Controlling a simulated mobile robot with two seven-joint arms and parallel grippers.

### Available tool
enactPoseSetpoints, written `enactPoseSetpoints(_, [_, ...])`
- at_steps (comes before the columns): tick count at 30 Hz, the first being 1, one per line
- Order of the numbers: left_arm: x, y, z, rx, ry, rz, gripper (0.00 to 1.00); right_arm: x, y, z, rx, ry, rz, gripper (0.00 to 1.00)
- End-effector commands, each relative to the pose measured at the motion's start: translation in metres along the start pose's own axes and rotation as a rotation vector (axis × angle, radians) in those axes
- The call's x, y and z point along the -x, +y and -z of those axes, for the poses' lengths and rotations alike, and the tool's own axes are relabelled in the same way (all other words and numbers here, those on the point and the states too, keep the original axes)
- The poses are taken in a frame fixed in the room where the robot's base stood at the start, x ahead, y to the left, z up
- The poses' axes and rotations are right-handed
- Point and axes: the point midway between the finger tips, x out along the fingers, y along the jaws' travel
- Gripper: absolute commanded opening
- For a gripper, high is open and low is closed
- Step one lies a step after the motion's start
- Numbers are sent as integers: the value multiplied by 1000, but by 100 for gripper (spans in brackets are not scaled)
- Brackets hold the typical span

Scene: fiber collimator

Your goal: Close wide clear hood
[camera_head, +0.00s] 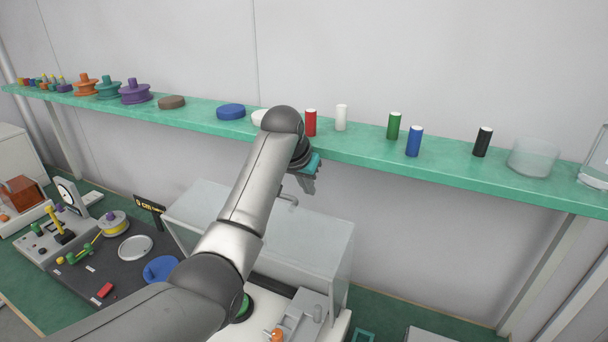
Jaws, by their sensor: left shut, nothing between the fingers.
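The wide clear hood (322,240) is a large translucent box in the lower middle, above a white base (335,325). My left arm crosses in front of it and hides much of its middle and left part. My left gripper (309,183) is shut and empty, just above that edge and below the shelf's front edge. I cannot tell whether it touches the hood, or how far the hood is tilted. My right gripper is not in view.
A green shelf (450,172) spans the wall close behind my gripper. It holds a red cylinder (311,122), a blue cylinder (414,141), a black cylinder (482,141) and a clear dish (533,157). A dark board with small parts (95,272) lies at left.

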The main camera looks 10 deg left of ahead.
Motion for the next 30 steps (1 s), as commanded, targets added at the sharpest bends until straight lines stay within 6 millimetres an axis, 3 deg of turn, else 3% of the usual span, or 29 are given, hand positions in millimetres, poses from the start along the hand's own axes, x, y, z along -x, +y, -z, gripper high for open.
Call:
enactPoseSetpoints(15, [15,0,-36,0,0,1,0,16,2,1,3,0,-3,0])
enactPoseSetpoints(30, [14,-1,-37,0,5,1,0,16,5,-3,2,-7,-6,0])
